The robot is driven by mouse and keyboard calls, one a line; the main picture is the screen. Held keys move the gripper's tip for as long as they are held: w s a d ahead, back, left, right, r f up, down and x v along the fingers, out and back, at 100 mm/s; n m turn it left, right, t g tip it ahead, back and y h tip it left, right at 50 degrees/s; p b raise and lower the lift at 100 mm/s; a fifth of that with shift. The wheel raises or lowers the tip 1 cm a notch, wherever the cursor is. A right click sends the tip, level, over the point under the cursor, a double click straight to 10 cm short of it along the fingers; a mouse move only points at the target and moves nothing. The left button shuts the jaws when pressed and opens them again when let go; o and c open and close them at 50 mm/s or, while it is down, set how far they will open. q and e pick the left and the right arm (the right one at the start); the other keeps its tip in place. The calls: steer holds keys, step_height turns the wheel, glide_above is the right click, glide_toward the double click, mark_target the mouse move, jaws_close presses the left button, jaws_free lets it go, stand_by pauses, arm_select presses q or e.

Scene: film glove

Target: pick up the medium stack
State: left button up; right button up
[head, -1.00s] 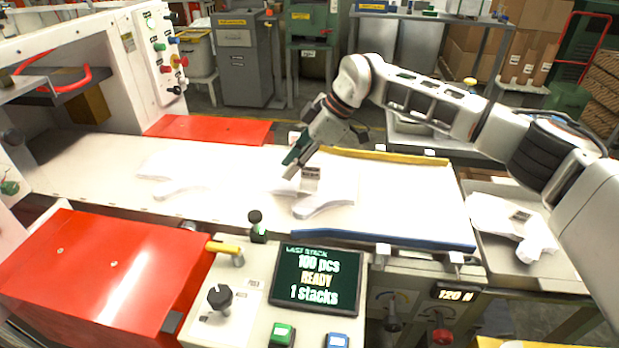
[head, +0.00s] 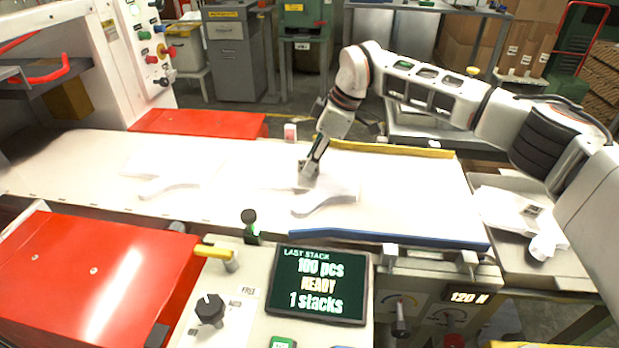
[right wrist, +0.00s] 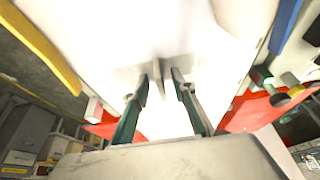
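A flat white glove-shaped stack (head: 328,201) lies on the white table (head: 420,195), with a small grey label near its upper end. A second white glove shape (head: 172,184) lies farther left. A third, with a label, lies on the tray at right (head: 515,215). I cannot tell by size which is the medium one. My right gripper (head: 309,171) points down at the label end of the middle stack. In the right wrist view its two green-sided fingers (right wrist: 161,76) stand apart, with white surface between and beyond them. Glare hides whether they touch the stack. My left gripper is not in view.
A blue rail (head: 410,240) edges the table's near side and a yellow rail (head: 390,151) its far side. A control panel with a screen (head: 316,285) stands in front. Red covers (head: 90,270) lie at left. The table's right part is clear.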

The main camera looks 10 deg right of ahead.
steer(key=shift+a+r, duration=0.1)
steer(key=shift+r, duration=0.1)
steer(key=shift+c, duration=0.4)
steer(key=shift+f, duration=0.1)
jaws_close()
